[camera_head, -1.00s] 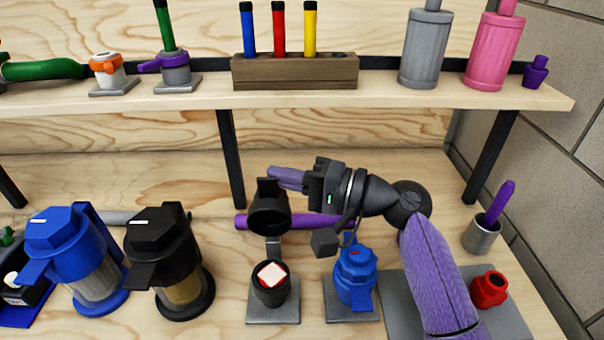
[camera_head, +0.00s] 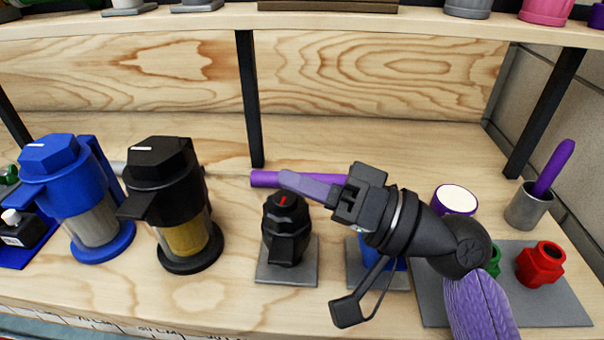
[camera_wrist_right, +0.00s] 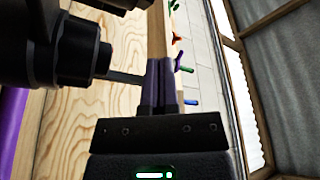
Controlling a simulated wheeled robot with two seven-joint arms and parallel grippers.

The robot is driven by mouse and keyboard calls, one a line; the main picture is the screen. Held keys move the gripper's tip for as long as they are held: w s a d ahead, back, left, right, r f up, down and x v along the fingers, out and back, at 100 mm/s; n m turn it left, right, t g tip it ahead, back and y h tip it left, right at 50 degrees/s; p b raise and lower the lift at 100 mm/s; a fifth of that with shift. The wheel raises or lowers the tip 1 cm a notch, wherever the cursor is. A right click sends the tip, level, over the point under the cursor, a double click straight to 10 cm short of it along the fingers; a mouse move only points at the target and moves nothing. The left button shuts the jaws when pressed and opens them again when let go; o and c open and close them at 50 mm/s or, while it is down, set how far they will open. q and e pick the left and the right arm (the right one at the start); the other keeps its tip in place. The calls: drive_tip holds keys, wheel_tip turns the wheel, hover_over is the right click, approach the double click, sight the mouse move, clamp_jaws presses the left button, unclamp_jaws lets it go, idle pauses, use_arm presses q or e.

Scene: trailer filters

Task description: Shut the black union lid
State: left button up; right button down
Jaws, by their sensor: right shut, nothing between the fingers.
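The black union (camera_head: 287,243) stands upright on a grey plate (camera_head: 285,274) in the middle of the bench. Its black lid (camera_head: 286,208), with a red mark on top, is down over the body and looks shut. My right gripper (camera_head: 290,181) reaches in from the right, its purple fingers shut and empty, just above and behind the lid. I cannot tell whether they touch it. In the right wrist view, the closed fingers (camera_wrist_right: 160,88) point away, with a black ribbed part (camera_wrist_right: 85,50), probably the union, at left. My left gripper is not in view.
A blue union (camera_head: 398,268) is partly hidden behind my right wrist. A purple bar (camera_head: 265,179) lies behind the fingers. Black (camera_head: 180,205) and blue (camera_head: 75,185) filter housings stand left. A red fitting (camera_head: 540,264) sits right. The bench front is clear.

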drive_tip(key=shift+s+f, duration=0.3)
drive_tip(key=shift+f, duration=0.1)
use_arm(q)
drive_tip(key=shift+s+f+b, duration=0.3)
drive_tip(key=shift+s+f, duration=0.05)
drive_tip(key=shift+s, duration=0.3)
use_arm(e)
drive_tip(key=shift+s+f, duration=0.2)
drive_tip(key=shift+f, duration=0.05)
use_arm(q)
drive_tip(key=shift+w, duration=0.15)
